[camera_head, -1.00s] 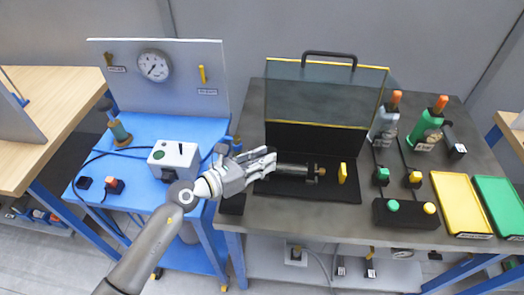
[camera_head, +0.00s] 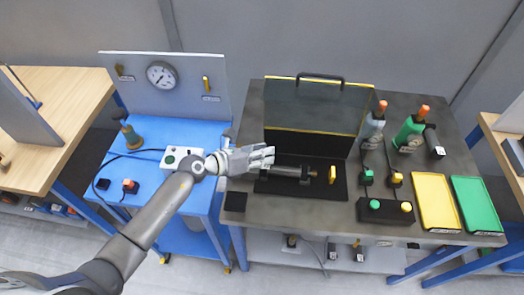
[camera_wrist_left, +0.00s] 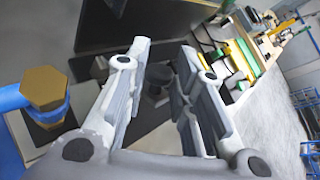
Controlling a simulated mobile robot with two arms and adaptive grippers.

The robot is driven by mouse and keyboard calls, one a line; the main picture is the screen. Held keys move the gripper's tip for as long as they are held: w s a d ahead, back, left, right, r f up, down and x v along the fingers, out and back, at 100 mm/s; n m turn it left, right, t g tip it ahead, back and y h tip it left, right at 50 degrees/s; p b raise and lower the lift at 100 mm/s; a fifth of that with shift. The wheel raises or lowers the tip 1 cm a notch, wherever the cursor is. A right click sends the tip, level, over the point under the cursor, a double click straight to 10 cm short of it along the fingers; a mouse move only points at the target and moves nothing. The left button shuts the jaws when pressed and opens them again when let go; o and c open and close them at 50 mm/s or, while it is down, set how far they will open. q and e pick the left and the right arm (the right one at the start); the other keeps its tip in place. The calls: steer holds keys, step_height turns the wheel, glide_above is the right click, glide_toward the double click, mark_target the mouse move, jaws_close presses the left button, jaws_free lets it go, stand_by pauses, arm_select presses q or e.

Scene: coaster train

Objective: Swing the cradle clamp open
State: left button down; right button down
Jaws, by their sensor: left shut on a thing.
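The cradle holds a dark cylinder (camera_head: 292,172) lying on a black base plate (camera_head: 315,191). A yellow upright tab (camera_head: 332,174) stands at the cylinder's right end. I cannot tell which part is the clamp. My left gripper (camera_head: 266,157) is at the cylinder's left end, reaching in from the left. In the left wrist view, a dark rounded part (camera_wrist_left: 155,88) sits between the fingers (camera_wrist_left: 158,98). The gripper is shut on a dark part there; its fingers hide the exact contact. My right gripper is out of view.
A tilted dark panel with a handle (camera_head: 318,102) stands behind the cradle. A button box (camera_head: 386,210), bottles (camera_head: 410,132), a yellow tray (camera_head: 437,200) and a green tray (camera_head: 478,203) lie to the right. A gauge (camera_head: 160,74) stands on the blue bench at left.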

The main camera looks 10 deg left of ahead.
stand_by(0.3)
arm_select(q)
steer(key=c, duration=1.3)
jaws_free()
steer(key=shift+w, duration=0.1)
steer(key=shift+r, duration=0.1)
steer(key=v, duration=1.2)
steer(key=shift+w+a+r, duration=0.1)
